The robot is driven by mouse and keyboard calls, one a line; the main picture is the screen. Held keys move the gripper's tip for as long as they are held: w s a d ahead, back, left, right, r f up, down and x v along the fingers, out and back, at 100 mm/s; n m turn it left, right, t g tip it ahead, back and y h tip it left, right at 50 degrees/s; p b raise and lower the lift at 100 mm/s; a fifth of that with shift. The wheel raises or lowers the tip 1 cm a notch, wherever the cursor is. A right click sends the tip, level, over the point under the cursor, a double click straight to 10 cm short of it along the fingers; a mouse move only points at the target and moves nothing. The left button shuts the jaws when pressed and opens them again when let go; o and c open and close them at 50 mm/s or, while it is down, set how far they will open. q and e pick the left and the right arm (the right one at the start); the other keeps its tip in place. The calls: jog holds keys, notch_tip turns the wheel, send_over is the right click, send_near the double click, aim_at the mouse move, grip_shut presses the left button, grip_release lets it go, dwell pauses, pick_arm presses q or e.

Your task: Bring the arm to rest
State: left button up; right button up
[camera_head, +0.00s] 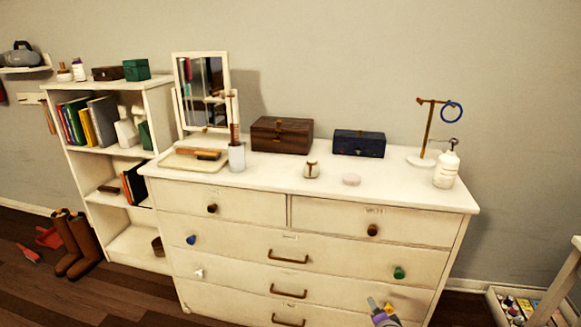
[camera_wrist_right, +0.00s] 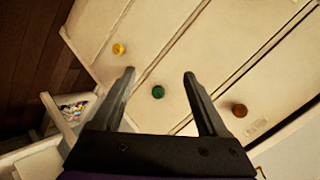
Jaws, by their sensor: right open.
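My right gripper (camera_head: 379,308) shows at the bottom edge of the head view, low in front of the white dresser (camera_head: 340,186). In the right wrist view my right gripper (camera_wrist_right: 160,76) has its two dark fingers spread, with nothing between them. Beyond the fingers are the dresser's drawer fronts, with a green knob (camera_wrist_right: 158,92), a yellow knob (camera_wrist_right: 119,49) and a brown knob (camera_wrist_right: 239,110). The green knob (camera_head: 399,272) also shows in the head view, above the gripper. My left gripper is not in view.
On the dresser top stand a mirror (camera_head: 203,90), a brown box (camera_head: 281,135), a dark blue box (camera_head: 358,143), a white pump bottle (camera_head: 446,168) and a stand (camera_head: 425,130) with a blue ring (camera_head: 451,111). A bookshelf (camera_head: 110,165) and brown boots (camera_head: 78,242) are left. A crate (camera_head: 491,302) lies lower right.

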jog(key=s+a+r+n+g, duration=0.15)
jog(key=s+n, duration=0.25)
jog(key=s, duration=0.8)
jog(key=s+a+r+n+g+y, duration=0.1)
jog(key=s+a+n+g, duration=0.3)
jog(key=s, duration=0.7)
jog(key=s+a+r+n+g, duration=0.15)
jog(key=s+n, duration=0.35)
jog(key=s, duration=0.7)
pick_arm(q)
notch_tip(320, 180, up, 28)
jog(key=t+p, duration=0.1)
jog(key=p, duration=2.4)
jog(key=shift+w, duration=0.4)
pick_arm(e)
notch_tip(320, 180, up, 28)
jog(key=t, duration=0.1)
jog(key=shift+w+r, duration=0.15)
jog(key=shift+w, duration=0.05)
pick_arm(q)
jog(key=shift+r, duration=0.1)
pick_arm(e)
jog(key=shift+a, duration=0.1)
